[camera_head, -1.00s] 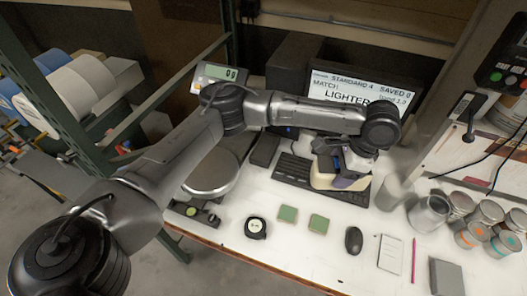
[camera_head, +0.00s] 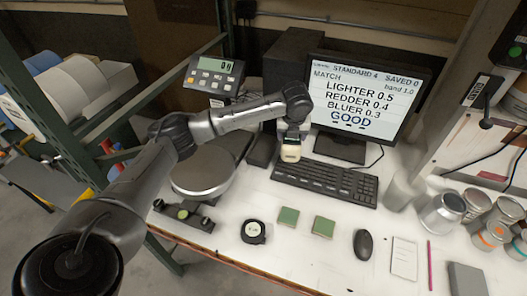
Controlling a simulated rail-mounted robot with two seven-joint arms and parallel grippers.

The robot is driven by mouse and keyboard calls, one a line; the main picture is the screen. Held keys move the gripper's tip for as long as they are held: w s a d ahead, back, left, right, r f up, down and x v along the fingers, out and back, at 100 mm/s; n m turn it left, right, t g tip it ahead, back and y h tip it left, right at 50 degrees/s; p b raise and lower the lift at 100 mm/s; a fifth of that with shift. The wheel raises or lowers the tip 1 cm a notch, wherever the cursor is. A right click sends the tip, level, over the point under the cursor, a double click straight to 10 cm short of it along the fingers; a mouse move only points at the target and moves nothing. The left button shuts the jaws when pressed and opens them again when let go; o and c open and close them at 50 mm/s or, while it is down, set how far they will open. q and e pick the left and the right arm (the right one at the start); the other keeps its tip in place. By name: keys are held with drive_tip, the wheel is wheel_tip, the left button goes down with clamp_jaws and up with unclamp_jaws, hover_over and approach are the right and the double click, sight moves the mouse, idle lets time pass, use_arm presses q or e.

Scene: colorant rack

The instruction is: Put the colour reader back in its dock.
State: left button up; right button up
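My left gripper (camera_head: 293,133) points down in front of the monitor, above the back left end of the keyboard. It appears shut on the colour reader (camera_head: 290,153), a small cream device with a dark marking; the fingers hide its upper part. A dark block (camera_head: 262,150) stands just left of the reader, beside the scale. It may be the dock, but I cannot tell for sure. The reader's underside and any gap below it are hard to judge. My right gripper is not in view.
The monitor (camera_head: 366,95) reads "GOOD". The keyboard (camera_head: 325,180), scale (camera_head: 203,176), mouse (camera_head: 362,244), green swatches (camera_head: 288,217), round black gauge (camera_head: 253,231) and notepad (camera_head: 404,258) lie on the white bench. Metal cans (camera_head: 442,213) stand at right.

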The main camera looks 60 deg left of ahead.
use_arm(q)
drive_tip(key=a+m, duration=0.1)
drive_tip(key=a+f, duration=0.1)
drive_tip(key=a+m+b, duration=0.1)
drive_tip(key=a, duration=0.1)
drive_tip(key=shift+s+a+f+m+h, duration=0.1)
drive_tip(key=shift+s+f+m+h, duration=0.1)
drive_tip(key=shift+s+m+h, duration=0.1)
drive_tip(key=shift+t, duration=0.3)
drive_tip(key=shift+w+a+f+b, duration=0.15)
drive_tip(key=shift+a+f+b, duration=0.15)
drive_tip(key=shift+a+f, duration=2.6)
drive_tip(key=shift+w+a+f+b, duration=0.1)
drive_tip(key=shift+a+f+b, duration=0.2)
drive_tip(key=shift+a+f, duration=2.55)
drive_tip(key=shift+a+r, duration=0.15)
drive_tip(key=shift+a, duration=0.1)
drive_tip(key=o, duration=1.5)
drive_tip(key=p+v, duration=0.1)
drive_tip(key=v, duration=1.1)
